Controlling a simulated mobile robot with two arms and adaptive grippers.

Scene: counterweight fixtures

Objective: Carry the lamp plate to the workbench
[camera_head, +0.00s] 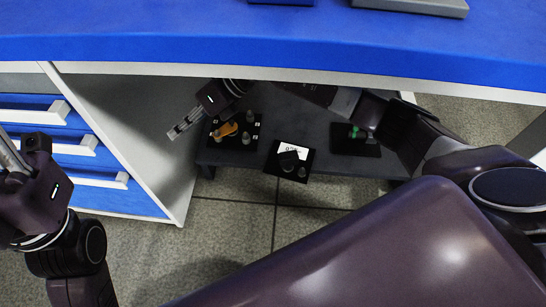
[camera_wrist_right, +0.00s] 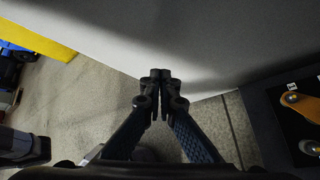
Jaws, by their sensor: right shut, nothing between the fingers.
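A dark plate with a green lamp (camera_head: 345,147), which looks like the lamp plate, lies on the right of the low grey shelf under the workbench (camera_head: 180,47). My right arm passes just above it. My right gripper (camera_head: 172,133) reaches left under the blue bench top, beside the shelf's left end, away from the lamp plate. In the right wrist view its fingertips (camera_wrist_right: 160,75) are together and empty, in front of a pale panel. My left gripper (camera_head: 12,160) is at the left edge, partly cut off; its fingers do not show clearly.
A plate with an orange lever (camera_head: 228,129) sits on the shelf (camera_head: 222,157) near my right gripper; the lever (camera_wrist_right: 300,103) also shows in the wrist view. A plate with a white label (camera_head: 293,148) overhangs the shelf front. Blue drawers (camera_head: 85,150) stand left.

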